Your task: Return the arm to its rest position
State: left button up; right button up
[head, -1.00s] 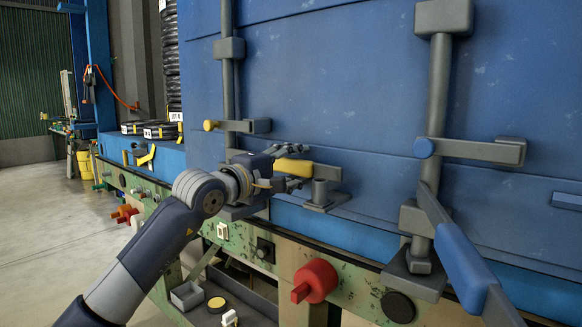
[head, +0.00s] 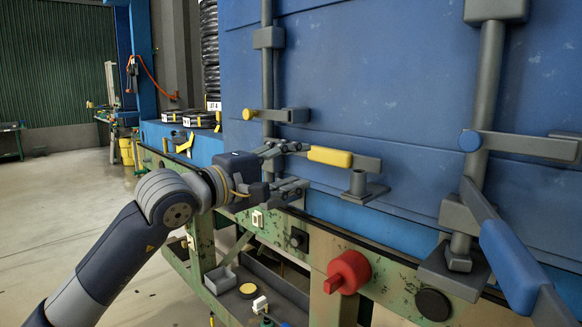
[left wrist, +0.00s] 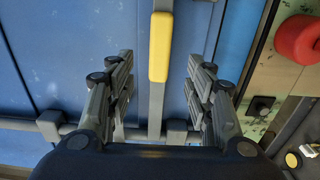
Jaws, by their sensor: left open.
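My left gripper (head: 300,166) is open and empty in the head view, its fingers spread and pointing right towards the blue container doors. A grey lever with a yellow grip (head: 330,156) lies just beyond the fingertips, apart from them. In the left wrist view the yellow grip (left wrist: 160,48) shows ahead, in line with the gap between the two finger sets (left wrist: 160,78), with clear space on both sides. My left arm reaches in from the lower left, bent at the elbow. My right gripper is not in view.
Blue doors (head: 400,90) with vertical lock rods stand close at right. A lever with a blue grip (head: 512,265) slants down at lower right. A red knob (head: 348,271) sits on the green frame below. Open floor (head: 70,215) lies at left.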

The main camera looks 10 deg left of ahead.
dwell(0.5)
